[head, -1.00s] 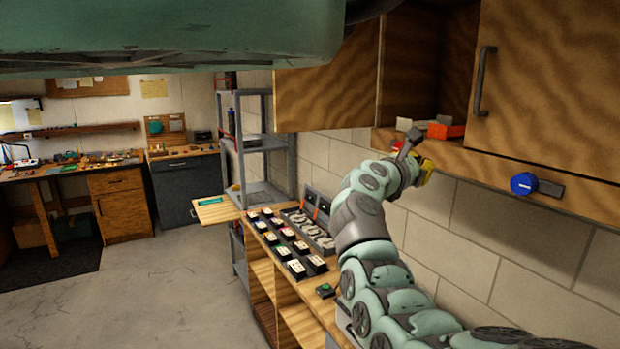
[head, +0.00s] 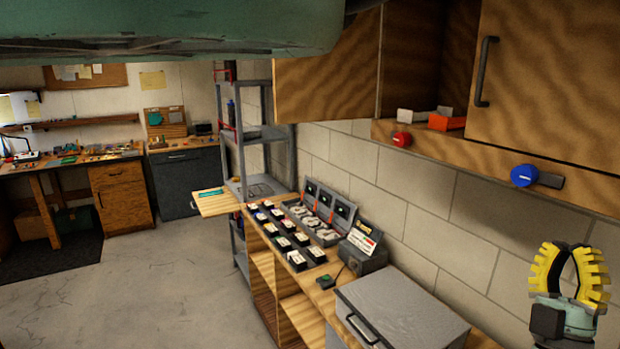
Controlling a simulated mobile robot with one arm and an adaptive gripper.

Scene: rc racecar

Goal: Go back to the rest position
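My gripper (head: 569,256) is at the lower right of the head view, in front of the block wall. Its yellow ribbed fingers point up, with a gap between them. I see nothing held in it. It is well below the wall cabinet and apart from the shelf and counter.
The wall cabinet (head: 560,80) has an open compartment with a white and an orange item (head: 447,121). A red knob (head: 402,139) and a blue knob (head: 524,176) sit below. A grey box (head: 400,305) and several small cartons stand on the counter. The floor (head: 140,290) is clear.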

